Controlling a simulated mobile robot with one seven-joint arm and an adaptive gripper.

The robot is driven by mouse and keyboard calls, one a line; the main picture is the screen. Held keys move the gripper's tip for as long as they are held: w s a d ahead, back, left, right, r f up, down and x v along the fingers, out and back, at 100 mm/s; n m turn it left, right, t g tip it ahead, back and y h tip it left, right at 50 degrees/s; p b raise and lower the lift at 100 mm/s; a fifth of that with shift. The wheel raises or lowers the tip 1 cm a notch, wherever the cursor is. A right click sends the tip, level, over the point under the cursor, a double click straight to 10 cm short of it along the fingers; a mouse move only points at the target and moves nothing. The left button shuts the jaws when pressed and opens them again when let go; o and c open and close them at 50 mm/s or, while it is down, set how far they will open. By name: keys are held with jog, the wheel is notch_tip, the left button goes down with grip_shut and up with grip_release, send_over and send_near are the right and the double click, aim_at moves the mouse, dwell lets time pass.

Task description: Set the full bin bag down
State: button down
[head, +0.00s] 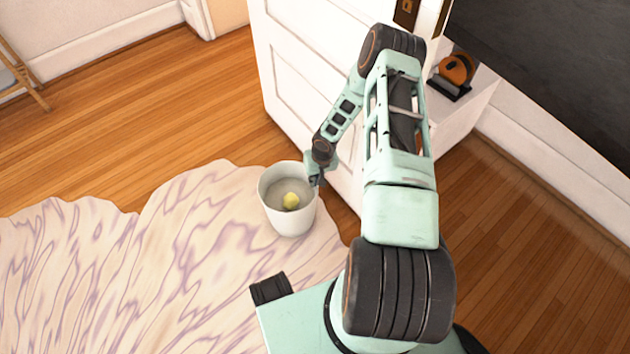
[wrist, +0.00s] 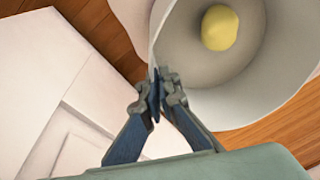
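A white round bin (head: 266,203) shows in the head view at the rug's edge, roughly upright. A yellow lump (head: 291,201) lies inside it and also shows in the wrist view (wrist: 219,27). No separate bin bag can be made out. My gripper (head: 316,180) is at the bin's right rim. In the wrist view its fingers (wrist: 158,82) are closed together on the bin's wall (wrist: 260,98), one on either side of the rim. I cannot tell whether the bin's base touches the rug or hangs just above it.
A pale, purple-veined rug (head: 150,270) covers the floor at the left. A white panelled door (head: 310,85) stands close behind my gripper. An orange and black object (head: 456,72) sits on a white ledge at the right. Bare wooden floor (head: 130,130) is clear at the upper left.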

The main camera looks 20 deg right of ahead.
jog(key=c, duration=2.2)
grip_release()
jog(key=shift+f, duration=0.1)
jog(key=shift+o, duration=0.2)
notch_tip(320, 180, up, 12)
jog(key=s+p, duration=0.2)
jog(key=p, duration=0.2)
jog(key=shift+d, duration=0.45)
jog(key=shift+w, duration=0.1)
